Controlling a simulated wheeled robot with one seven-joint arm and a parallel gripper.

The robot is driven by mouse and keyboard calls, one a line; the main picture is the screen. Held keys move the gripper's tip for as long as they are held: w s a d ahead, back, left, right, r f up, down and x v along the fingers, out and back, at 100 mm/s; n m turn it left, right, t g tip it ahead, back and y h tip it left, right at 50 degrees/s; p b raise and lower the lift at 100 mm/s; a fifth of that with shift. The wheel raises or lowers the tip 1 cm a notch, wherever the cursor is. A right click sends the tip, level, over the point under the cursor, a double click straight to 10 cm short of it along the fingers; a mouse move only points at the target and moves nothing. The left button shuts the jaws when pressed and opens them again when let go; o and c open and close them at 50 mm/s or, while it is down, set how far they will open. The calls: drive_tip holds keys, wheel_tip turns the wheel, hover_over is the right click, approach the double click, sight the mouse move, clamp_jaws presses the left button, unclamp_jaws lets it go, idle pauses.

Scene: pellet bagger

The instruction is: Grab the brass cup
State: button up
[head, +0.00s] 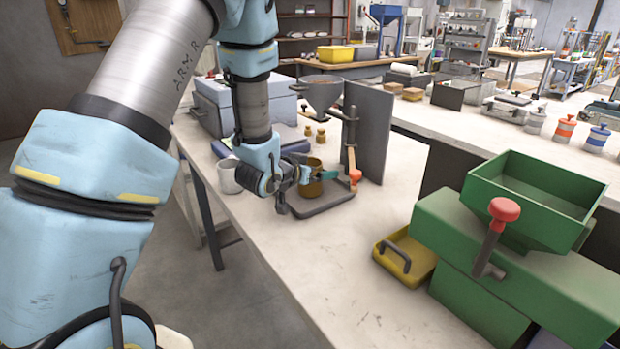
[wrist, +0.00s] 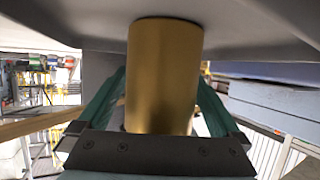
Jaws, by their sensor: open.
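The brass cup (head: 312,187) stands upright on a dark grey plate (head: 327,201) under the funnel (head: 318,92). My gripper (head: 318,178) is at the cup, coming in from the left, with its green-blue fingers apart. In the wrist view, which looks upside down, the cup (wrist: 165,75) is in the middle between the two fingers, one on each side. The wrist view does not clearly show whether either finger touches it. Part of the cup is hidden by my gripper in the head view.
A dark upright panel (head: 368,130) and a red-knobbed lever (head: 353,165) stand just right of the cup. A white mug (head: 226,176) is left of my wrist. Small brass weights (head: 314,133) stand behind. A green hopper machine (head: 530,230) and yellow tray (head: 405,257) are at the right.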

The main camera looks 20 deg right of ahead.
drive_tip(key=shift+c, duration=0.2)
drive_tip(key=c, duration=1.3)
drive_tip(key=shift+c, duration=0.2)
